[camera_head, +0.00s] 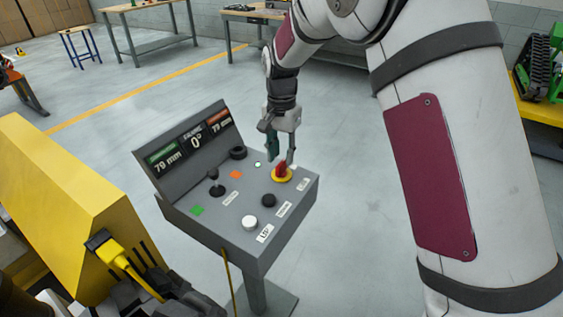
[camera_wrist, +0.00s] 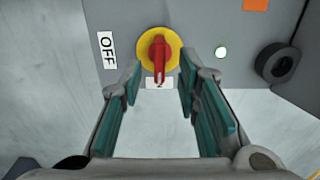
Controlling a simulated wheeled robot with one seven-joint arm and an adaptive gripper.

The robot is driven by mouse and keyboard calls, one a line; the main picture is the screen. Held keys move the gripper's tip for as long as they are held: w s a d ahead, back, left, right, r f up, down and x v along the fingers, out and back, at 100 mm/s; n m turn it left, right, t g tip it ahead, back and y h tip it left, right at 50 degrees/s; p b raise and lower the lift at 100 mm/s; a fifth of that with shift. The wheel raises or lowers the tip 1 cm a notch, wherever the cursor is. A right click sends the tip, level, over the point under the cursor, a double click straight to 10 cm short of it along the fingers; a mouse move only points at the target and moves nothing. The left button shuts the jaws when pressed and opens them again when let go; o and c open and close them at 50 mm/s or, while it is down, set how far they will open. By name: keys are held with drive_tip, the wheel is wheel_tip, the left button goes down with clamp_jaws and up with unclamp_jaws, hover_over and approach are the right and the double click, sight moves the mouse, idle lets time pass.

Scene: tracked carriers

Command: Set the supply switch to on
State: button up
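The supply switch is a red rotary handle (camera_wrist: 158,55) on a yellow disc (camera_wrist: 145,46). In the wrist view the handle points down the picture, over a small white label (camera_wrist: 151,83) that it partly covers. A label reading OFF (camera_wrist: 107,50) is to the left of the disc. In the head view the switch (camera_head: 282,173) is at the console's far right corner. My gripper (camera_head: 281,157) is above it, fingers pointing down. In the wrist view my gripper (camera_wrist: 161,76) is open, with a finger on each side of the handle's lower end and gaps between; contact is not visible.
The grey console (camera_head: 226,215) also carries a black joystick (camera_head: 215,182), a white button (camera_head: 250,222), black knobs (camera_head: 268,200) and a display (camera_head: 190,140). A yellow machine (camera_head: 60,190) stands at left. Floor behind the console is clear.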

sight(282, 162)
wheel_tip(282, 162, up, 8)
drive_tip(key=shift+r, duration=0.1)
idle(0.4)
drive_tip(key=s+d+r+n+t, duration=0.1)
drive_tip(key=s+d+r+n, duration=0.1)
drive_tip(key=s+d+r, duration=0.5)
drive_tip(key=s+d+r+n+t, duration=0.1)
drive_tip(key=s+d+r, duration=0.4)
drive_tip(key=s, duration=0.5)
drive_tip(key=s+d+f+n+t, duration=0.1)
drive_tip(key=s+d+n, duration=0.1)
drive_tip(key=s, duration=0.7)
drive_tip(key=s+d+f+n+t, duration=0.1)
drive_tip(key=s+d+f, duration=0.1)
drive_tip(key=s, duration=0.7)
drive_tip(key=shift+d+n+p, duration=0.4)
drive_tip(key=shift+d, duration=0.2)
drive_tip(key=shift+s, duration=0.1)
